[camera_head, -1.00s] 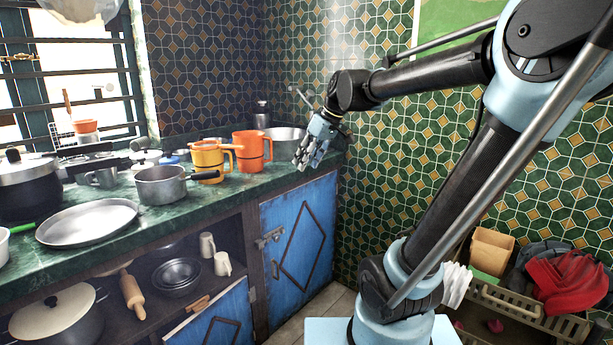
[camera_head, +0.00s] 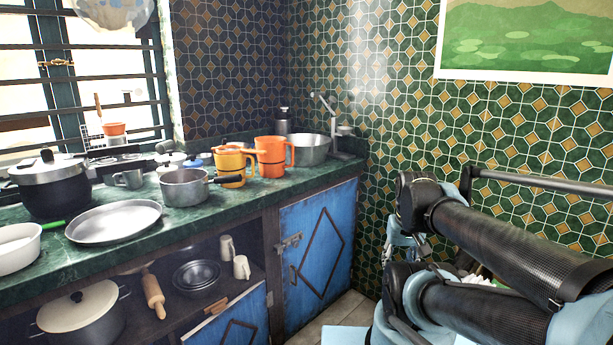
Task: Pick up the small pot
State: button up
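The small pot (camera_head: 183,191) is a grey metal saucepan on the green countertop. Its dark handle points right, close to the yellow mug. My gripper (camera_head: 394,256) is right of the counter, in front of the tiled wall and well apart from the pot. It hangs below my folded arm, which partly covers it. I cannot make out its fingers clearly enough to tell open from shut.
A yellow mug (camera_head: 230,166) and an orange mug (camera_head: 271,157) stand right of the pot. A round metal tray (camera_head: 114,221) lies left of it, near a black pot with lid (camera_head: 52,191). A metal bowl (camera_head: 310,149) sits at the right end of the counter (camera_head: 245,204).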

aim_at(185, 186)
jog(key=u, duration=1.55)
